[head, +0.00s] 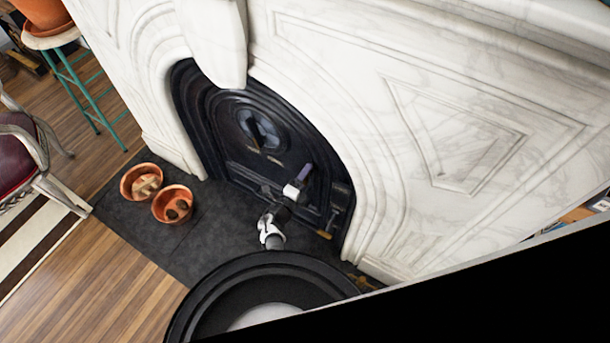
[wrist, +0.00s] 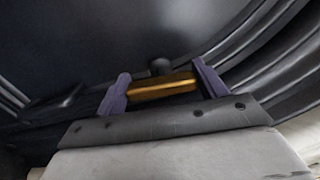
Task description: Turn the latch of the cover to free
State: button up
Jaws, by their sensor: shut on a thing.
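The black arched cover (head: 232,139) fills the fireplace opening in the head view, and its dark face also fills the back of the wrist view (wrist: 110,35). My gripper (head: 305,171) is at the cover's lower right part. In the wrist view, my gripper's two purple fingers (wrist: 160,74) stand on either side of a brass bar-shaped latch (wrist: 163,87), which spans the gap between them, slightly tilted. My gripper is shut on this latch. A small dark knob sits just behind the latch. In the head view the gripper hides the latch.
Two copper pots (head: 142,182) (head: 173,204) stand on the dark hearth slab (head: 200,245), left of my arm. White marble (head: 400,120) surrounds the cover. A brass-coloured piece (head: 324,235) shows low on the right. Curved dark ribs (wrist: 275,45) lie close to the right finger.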

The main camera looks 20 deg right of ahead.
jog(key=shift+n, duration=0.6)
jog(key=o, duration=1.1)
jog(key=shift+s, duration=0.1)
jog(key=v, duration=1.3)
jog(key=shift+s+a+p, duration=0.2)
jog(key=shift+a+p, duration=0.05)
jog(key=shift+p, duration=0.1)
